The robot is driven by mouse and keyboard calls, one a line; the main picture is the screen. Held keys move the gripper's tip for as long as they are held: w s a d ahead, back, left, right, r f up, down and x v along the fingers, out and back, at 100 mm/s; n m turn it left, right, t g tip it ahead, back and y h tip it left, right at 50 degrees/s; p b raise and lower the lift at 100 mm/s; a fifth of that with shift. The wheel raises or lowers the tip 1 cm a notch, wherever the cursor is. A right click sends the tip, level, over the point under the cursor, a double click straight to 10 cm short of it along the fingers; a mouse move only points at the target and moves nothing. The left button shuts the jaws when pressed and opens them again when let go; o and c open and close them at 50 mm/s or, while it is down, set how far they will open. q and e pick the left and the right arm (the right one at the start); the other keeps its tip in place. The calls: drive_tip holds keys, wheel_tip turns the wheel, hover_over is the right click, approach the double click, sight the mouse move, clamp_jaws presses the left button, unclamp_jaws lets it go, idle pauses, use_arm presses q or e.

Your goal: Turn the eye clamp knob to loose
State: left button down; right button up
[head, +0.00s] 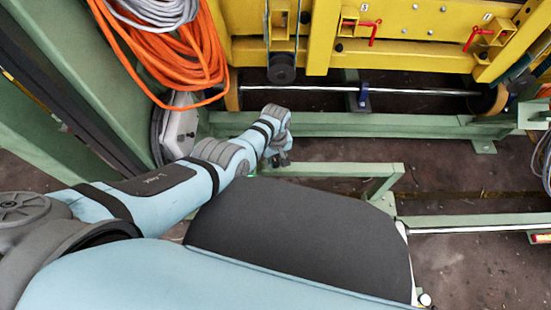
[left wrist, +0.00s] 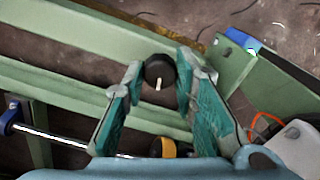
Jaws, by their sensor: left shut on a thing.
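In the left wrist view, a round black knob (left wrist: 154,66) with a short white pointer line sits between the fingertips of my left gripper (left wrist: 160,74). The white line points down in that picture, toward the gripper's base. The two fingers with green pads are closed on the knob's sides. In the head view, my left gripper (head: 278,156) is by the near side of a green beam, and the knob is hidden there. My right gripper is not in view.
A green beam (head: 360,125) runs across, with a lower green frame (head: 340,169) nearer. Behind are a steel rod with a blue clamp (head: 363,95), a yellow machine frame (head: 400,55) with red handles (head: 375,30), and coiled orange cable (head: 190,60) at left. Brown floor shows at right.

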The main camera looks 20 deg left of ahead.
sight(275, 162)
use_arm(q)
drive_tip(key=shift+n, duration=1.6)
drive_tip(key=c, duration=1.3)
unclamp_jaws()
drive_tip(key=shift+w+r, duration=0.1)
drive_tip(key=shift+r, duration=0.45)
wheel_tip(275, 162, up, 11)
